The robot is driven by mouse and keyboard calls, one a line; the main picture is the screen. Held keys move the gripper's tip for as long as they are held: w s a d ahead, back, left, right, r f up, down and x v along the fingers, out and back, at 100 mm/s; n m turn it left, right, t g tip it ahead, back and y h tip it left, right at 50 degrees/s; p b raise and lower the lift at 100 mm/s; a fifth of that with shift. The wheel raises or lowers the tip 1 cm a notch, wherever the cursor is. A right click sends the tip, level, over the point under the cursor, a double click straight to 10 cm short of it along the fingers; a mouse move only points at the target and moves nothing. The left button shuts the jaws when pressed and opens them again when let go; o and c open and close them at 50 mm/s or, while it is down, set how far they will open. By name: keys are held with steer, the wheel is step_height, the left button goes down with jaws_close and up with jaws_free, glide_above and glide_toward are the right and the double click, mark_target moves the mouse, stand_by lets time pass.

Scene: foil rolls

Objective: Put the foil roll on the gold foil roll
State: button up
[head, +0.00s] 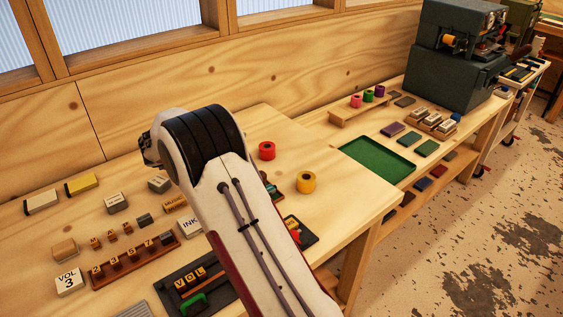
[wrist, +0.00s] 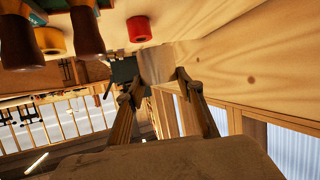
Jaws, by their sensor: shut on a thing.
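The gold foil roll (head: 306,182) stands upright on the near bench, right of my arm. It also shows at the upper left of the wrist view (wrist: 52,40). A red foil roll (head: 267,151) stands behind it, apart from it, and also shows in the wrist view (wrist: 139,29). My gripper (wrist: 152,86) has its two fingers around a pale, wood-toned patch. I cannot make out the shape or colour of what it holds. The wrist view is turned over, with the bench at its top. In the head view my arm hides the fingers.
Two brown-handled tools (wrist: 87,35) show near the gold roll. Blocks, a type rack (head: 135,262) and ink box (head: 190,225) crowd the bench's left. A green tray (head: 378,158), a roll stand (head: 350,114) and a dark press (head: 455,60) occupy the farther bench.

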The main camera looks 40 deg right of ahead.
steer(key=s+d+r+m+g, duration=0.1)
steer(key=s+d+m+g, duration=0.15)
steer(key=d, duration=0.35)
step_height(320, 180, up, 4)
steer(key=m+g, duration=0.6)
steer(key=g, duration=0.1)
glide_above(302, 177)
steer(key=shift+a+f, duration=0.1)
steer(key=shift+f, duration=0.05)
steer(key=shift+g, duration=0.25)
steer(key=shift+f, duration=3.1)
steer(key=shift+f, duration=1.9)
steer(key=shift+f, duration=0.1)
